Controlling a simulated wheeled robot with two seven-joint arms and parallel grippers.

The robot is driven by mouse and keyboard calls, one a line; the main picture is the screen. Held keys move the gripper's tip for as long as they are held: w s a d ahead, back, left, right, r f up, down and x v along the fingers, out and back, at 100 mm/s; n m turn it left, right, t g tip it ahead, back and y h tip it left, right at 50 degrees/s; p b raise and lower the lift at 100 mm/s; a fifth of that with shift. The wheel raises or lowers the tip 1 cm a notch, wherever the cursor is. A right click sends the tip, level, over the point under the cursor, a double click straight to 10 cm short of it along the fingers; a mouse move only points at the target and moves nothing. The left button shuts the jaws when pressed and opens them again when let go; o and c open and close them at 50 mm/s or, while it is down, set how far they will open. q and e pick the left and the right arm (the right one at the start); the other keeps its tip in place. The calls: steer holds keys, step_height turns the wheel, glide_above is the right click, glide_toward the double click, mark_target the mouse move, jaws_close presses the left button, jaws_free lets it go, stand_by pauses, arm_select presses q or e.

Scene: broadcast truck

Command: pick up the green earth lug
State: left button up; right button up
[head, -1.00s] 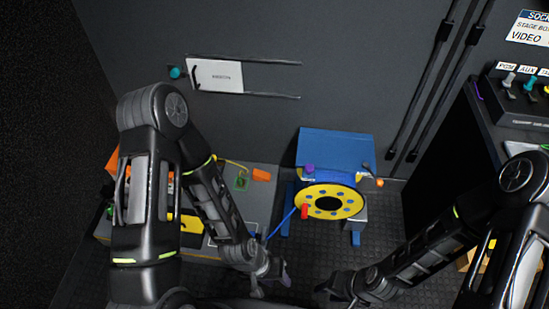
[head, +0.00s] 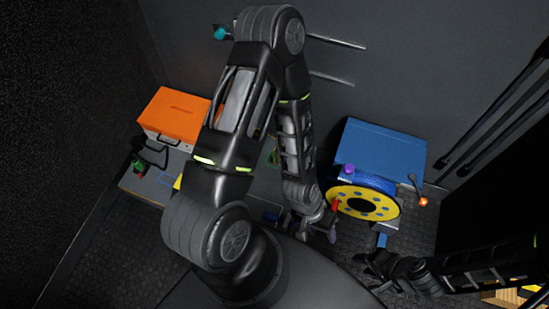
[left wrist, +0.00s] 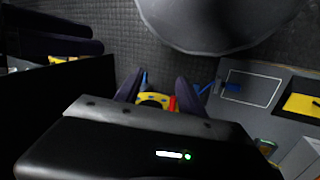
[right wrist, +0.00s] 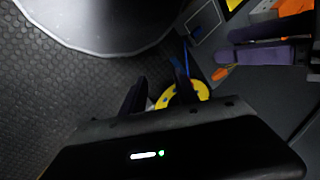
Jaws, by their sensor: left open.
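Two small green pieces are in the head view, and I cannot tell surely which is the earth lug. One green piece (head: 273,157) lies on the grey bench, partly hidden behind my left forearm. Another green piece (head: 138,167), with a black cable beside it, sits at the bench's left end. My left gripper (head: 325,228) is open and empty, beside the cable reel, right of both green pieces. Its fingers stand apart in the left wrist view (left wrist: 156,90). My right gripper (head: 368,266) is open and empty, below the reel; its fingers show in the right wrist view (right wrist: 158,88).
A yellow-faced cable reel (head: 375,204) with a blue case (head: 380,150) stands right of the bench (head: 150,190). An orange case (head: 173,114) is at the bench's back left. My left arm covers the bench's middle. Dark floor (head: 110,255) is clear at lower left.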

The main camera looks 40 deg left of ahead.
arm_select(q)
steer(key=w+a+f+n+t+y+b, duration=0.1)
steer(key=w+a+f+b, duration=0.4)
steer(key=f, duration=0.3)
steer(key=w+a+f+n+b, duration=0.1)
steer(key=w+a+f+b, duration=0.1)
steer(key=w+f+b, duration=0.4)
steer(key=n+t+y+b, duration=0.1)
steer(key=n+y+b, duration=0.45)
steer(key=b, duration=2.25)
glide_toward(273, 156)
steer(key=shift+m+y, duration=0.35)
steer(key=shift+y, duration=0.1)
steer(key=x, duration=0.3)
steer(key=d+x, duration=0.1)
steer(key=shift+s+a+f, duration=0.1)
steer(key=shift+a+f, duration=0.05)
steer(key=shift+f, duration=0.4)
steer(key=shift+r, duration=0.1)
arm_select(e)
steer(key=w+d+f, duration=0.1)
steer(key=f, duration=1.9)
steer(key=w+f+t, duration=0.1)
steer(key=w+f, duration=0.1)
steer(key=f, duration=1.8)
steer(key=shift+w+d+m, duration=0.2)
steer(key=shift+d+m, duration=0.1)
steer(key=shift+d, duration=0.1)
